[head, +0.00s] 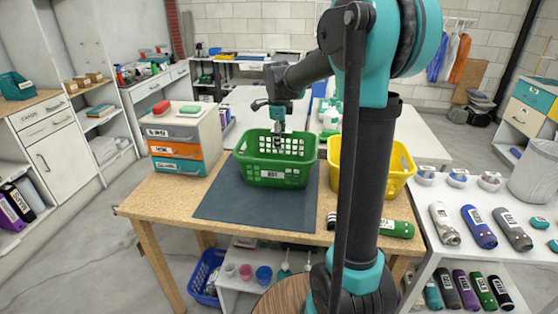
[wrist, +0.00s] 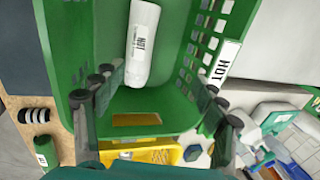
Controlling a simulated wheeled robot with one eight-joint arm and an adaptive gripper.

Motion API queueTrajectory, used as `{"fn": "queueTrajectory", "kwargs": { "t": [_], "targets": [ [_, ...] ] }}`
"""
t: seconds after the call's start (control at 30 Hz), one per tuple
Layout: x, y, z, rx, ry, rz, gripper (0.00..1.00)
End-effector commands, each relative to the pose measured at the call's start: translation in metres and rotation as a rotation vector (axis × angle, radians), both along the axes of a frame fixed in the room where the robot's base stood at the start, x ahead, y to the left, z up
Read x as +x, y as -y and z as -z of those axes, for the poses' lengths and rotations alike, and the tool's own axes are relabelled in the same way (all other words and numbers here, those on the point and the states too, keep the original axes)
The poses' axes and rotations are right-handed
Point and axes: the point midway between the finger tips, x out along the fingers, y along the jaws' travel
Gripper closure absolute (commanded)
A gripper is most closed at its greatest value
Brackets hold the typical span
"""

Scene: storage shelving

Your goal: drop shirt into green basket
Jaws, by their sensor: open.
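The green basket (head: 251,168) stands on the dark mat on the wooden table in the head view. It also fills much of the wrist view (wrist: 62,45), with a white "HOT" label on its side. A white rolled shirt (wrist: 143,42), marked "HOT", lies inside the basket in the wrist view. My gripper (head: 277,145) points down over the basket opening. In the wrist view its fingers (wrist: 160,105) are spread apart with nothing between them, and the roll is beyond them, apart from the fingers. The roll cannot be made out in the head view.
A yellow basket (head: 400,178) stands to the right of the green one. A drawer box (head: 178,143) stands at the left of the table. A green roll (head: 397,229) lies at the table's right front. More rolls (head: 479,227) lie on the white shelf at right.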

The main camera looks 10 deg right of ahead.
Motion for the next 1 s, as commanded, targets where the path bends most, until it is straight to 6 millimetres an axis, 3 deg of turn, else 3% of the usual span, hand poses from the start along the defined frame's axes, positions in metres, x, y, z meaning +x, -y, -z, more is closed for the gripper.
{"fn": "queueTrajectory", "kwargs": {
  "t": [0.53, 0.7, 1.0],
  "targets": [
    [-0.024, -0.008, -0.095, 0.0, 0.0, 0.0, 0.28],
    [-0.027, -0.009, -0.107, 0.0, 0.0, 0.0, 0.28],
    [-0.027, -0.009, -0.109, 0.0, 0.0, 0.0, 0.28]
  ]
}}
